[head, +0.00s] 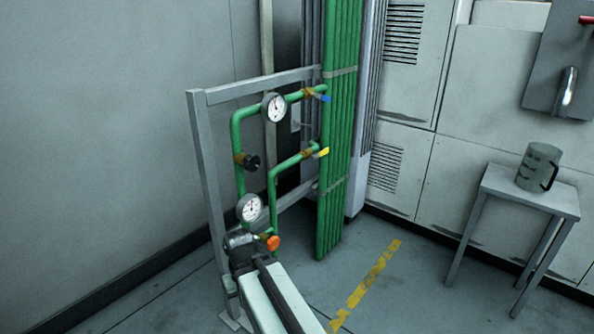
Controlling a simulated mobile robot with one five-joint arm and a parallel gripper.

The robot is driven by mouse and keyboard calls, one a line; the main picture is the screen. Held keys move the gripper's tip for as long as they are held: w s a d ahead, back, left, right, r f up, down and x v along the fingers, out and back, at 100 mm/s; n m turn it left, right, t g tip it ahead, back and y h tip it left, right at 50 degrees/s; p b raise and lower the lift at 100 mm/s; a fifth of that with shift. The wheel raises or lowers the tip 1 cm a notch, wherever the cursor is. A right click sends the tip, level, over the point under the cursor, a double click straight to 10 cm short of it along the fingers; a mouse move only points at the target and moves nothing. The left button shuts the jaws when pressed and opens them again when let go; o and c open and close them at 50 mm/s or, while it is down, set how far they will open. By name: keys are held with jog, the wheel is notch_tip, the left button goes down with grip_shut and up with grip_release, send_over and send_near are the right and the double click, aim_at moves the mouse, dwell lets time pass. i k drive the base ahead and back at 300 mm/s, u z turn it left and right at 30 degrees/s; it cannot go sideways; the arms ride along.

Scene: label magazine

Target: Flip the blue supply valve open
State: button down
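The blue supply valve (325,98) is a small blue lever at the right end of the upper green pipe, beside a brass-coloured fitting (308,93). The lever points right and slightly down; whether it is open or closed is too small to tell. My gripper (239,241) is at the end of my arm, low in front of the pipe frame, near the lower gauge and the orange knob. It is well below and left of the blue valve and apart from it. Its fingers are hard to make out, so I cannot tell their opening.
A yellow lever (322,152) sits below the blue one. Two gauges (274,107), a black knob (252,161) and an orange knob (272,242) are on the pipes. A grey metal frame (205,150) surrounds them. A small table (500,185) with a mug (538,167) stands right.

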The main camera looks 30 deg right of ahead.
aim_at(322, 98)
jog(key=u, duration=1.2)
jog(key=k, duration=1.5)
jog(key=z, duration=0.5)
jog(key=i, duration=1)
jog(key=u, duration=0.05)
